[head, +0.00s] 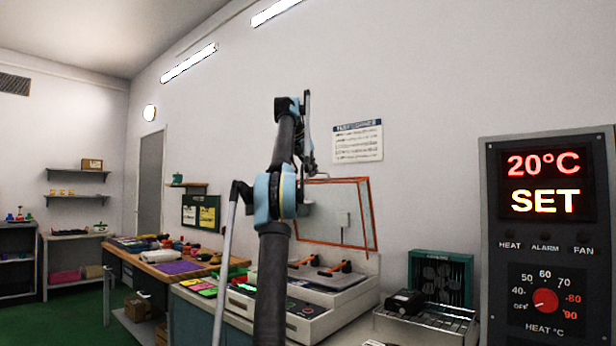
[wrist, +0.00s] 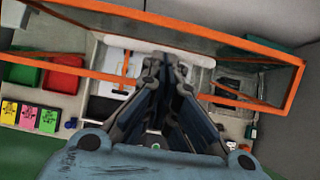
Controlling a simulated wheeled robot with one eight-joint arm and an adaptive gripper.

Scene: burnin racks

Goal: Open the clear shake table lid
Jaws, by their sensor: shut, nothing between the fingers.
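The clear shake table lid (head: 371,215) has an orange frame and stands raised, tilted up at the back of the shake table (head: 345,300) in the head view. The lid's orange frame (wrist: 297,88) also spans the upper part of the wrist view. My gripper (head: 309,160) is at the lid's upper left in the head view, partly hidden by my arm. In the wrist view, my gripper (wrist: 170,65) is shut and empty, its fingers overlapping the framed lid area. I cannot tell whether they touch the lid.
The control panel (head: 545,225) with a red dial stands close at right. A green-framed fan unit (head: 440,277) and a black device (head: 405,303) are beside the table. Red and green bins (wrist: 63,75) and coloured cards (wrist: 28,116) lie to the left. A workbench (head: 160,262) stands further left.

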